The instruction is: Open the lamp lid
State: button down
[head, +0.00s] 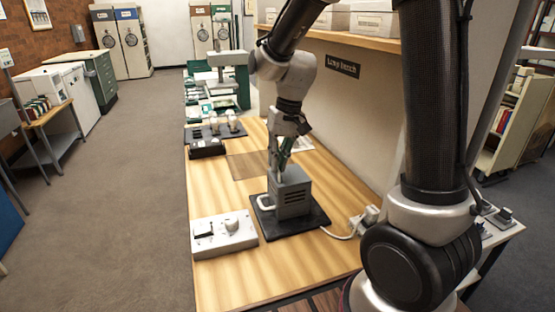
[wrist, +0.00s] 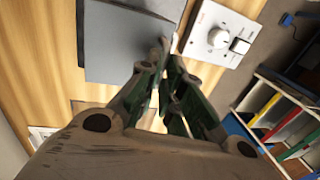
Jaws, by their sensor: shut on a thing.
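The lamp housing (head: 292,200) is a grey box with slots in its side, standing upright on a black base plate (head: 305,220) on the wooden bench. My gripper (head: 277,160) reaches down from above to the upper left of the housing. In the wrist view the lamp lid (wrist: 125,45) shows as a flat grey panel, and my gripper (wrist: 163,75) is at its right edge, shut on a small grey part there. The fingers hide most of that part. I cannot tell whether the lid is raised.
A white control box (head: 223,238) with a knob and switch sits at the bench's front left. A white plug block (head: 366,218) with a cable lies to the right. Black trays (head: 207,147) with bulbs stand behind. The bench wall (head: 350,105) rises on the right.

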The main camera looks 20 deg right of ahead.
aim_at(291, 174)
jog(key=shift+d, duration=0.1)
jog(key=d, duration=0.1)
jog(key=d+r, duration=0.1)
jog(key=d, duration=0.1)
jog(key=shift+s+d+r, duration=0.1)
jog(key=shift+d+r, duration=0.2)
jog(key=shift+r, duration=0.1)
jog(key=c, duration=2)
grip_release()
jog(key=shift+f, duration=0.1)
jog(key=o, duration=0.4)
jog(key=shift+d, duration=0.15)
jog(key=shift+o, duration=0.2)
jog(key=shift+r, duration=0.3)
notch_tip(291, 174, up, 11)
jog(key=d, duration=0.2)
jog(key=shift+r, duration=0.15)
